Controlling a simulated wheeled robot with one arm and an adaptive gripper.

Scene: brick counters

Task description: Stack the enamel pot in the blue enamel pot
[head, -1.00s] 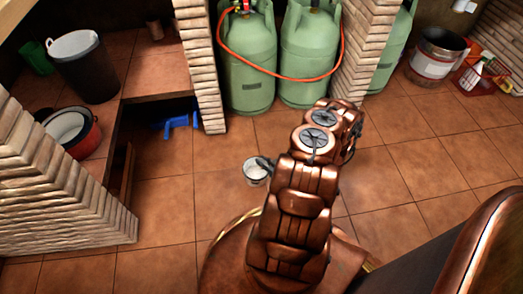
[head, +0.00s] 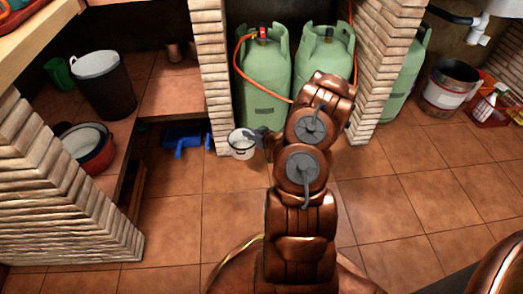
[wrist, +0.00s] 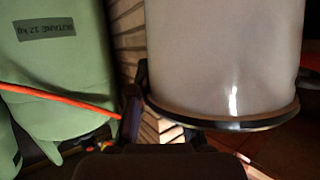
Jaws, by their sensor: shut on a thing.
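A small white enamel pot (head: 241,151) with a dark rim hangs in my gripper (head: 259,138), in front of the brick pillar. My gripper is shut on it at its right side in the head view. In the wrist view the pot (wrist: 225,60) fills the upper right, pale and glossy with its dark rim toward the camera. Its inside is hidden there. I cannot make out a blue enamel pot in either view. A red pot (head: 99,158) with a pale inside and dark rim sits on the low left shelf.
Green gas bottles (head: 263,85) with an orange hose stand behind my arm. A black bin (head: 107,92) stands on the left shelf (head: 165,103). A blue object (head: 184,140) lies below it. A metal bucket (head: 447,88) and red crate (head: 488,112) are at right. The tiled floor (head: 400,200) is clear.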

